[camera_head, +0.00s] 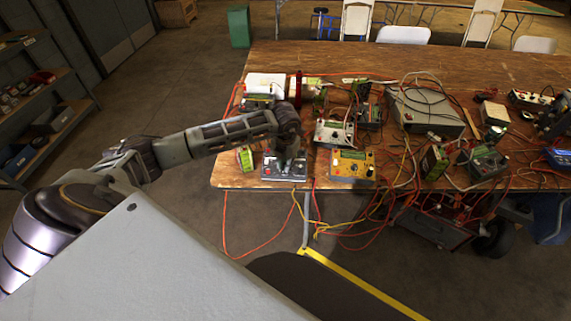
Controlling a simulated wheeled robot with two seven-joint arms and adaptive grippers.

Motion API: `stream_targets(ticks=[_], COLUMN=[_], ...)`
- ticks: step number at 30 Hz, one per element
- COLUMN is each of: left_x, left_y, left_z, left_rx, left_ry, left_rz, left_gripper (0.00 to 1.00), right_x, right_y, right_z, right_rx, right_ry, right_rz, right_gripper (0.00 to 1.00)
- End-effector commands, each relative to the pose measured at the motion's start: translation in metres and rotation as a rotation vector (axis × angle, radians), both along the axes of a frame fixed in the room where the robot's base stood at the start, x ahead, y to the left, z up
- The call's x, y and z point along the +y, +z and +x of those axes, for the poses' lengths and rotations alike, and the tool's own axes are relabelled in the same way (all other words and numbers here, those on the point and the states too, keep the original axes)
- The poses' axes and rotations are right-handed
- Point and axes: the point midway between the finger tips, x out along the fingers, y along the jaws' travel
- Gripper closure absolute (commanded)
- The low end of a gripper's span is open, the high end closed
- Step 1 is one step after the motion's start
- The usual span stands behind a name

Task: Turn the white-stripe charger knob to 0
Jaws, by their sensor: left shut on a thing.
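A grey charger box (272,178) sits at the table's front left corner, with a red spot on its left side. My left gripper (289,158) reaches down over this box from above. It is shut, apparently on a knob on the box's top face, but the fingers hide the knob and its setting. A yellow charger box (350,170) with knobs stands just right of it. A pale charger box (332,131) stands behind. I cannot make out a white stripe on any box at this size. My right gripper is not in view.
The wooden table (232,176) is crowded with loose cables and devices. A green-sided battery (245,158) stands close left of the grey box. A large grey unit (427,108) is farther back. Orange and yellow cables hang over the front edge. The table's back is mostly clear.

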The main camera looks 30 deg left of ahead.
Motion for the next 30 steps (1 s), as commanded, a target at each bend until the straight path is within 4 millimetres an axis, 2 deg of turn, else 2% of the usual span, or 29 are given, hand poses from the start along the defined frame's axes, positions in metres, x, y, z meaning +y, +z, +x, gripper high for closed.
stream_targets(ticks=[5, 12, 20, 25, 30], left_x=[0.001, 0.001, 0.002, 0.002, 0.002], left_y=[0.000, 0.000, 0.001, 0.001, 0.001], left_z=[0.001, 0.001, 0.001, 0.001, 0.001], left_rx=[-0.016, -0.032, -0.048, -0.055, -0.059], left_ry=[0.137, 0.323, 0.500, 0.579, 0.623], left_rz=[-0.022, -0.054, -0.082, -0.094, -0.102], left_gripper=[1.00, 1.00, 1.00, 1.00, 1.00], right_x=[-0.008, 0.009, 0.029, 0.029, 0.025], right_y=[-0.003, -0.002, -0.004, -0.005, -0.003], right_z=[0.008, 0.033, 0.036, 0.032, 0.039], right_rx=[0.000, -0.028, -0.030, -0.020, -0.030], right_ry=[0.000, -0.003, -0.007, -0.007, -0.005], right_rz=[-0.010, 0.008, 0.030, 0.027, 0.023], right_gripper=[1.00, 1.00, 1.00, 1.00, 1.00])
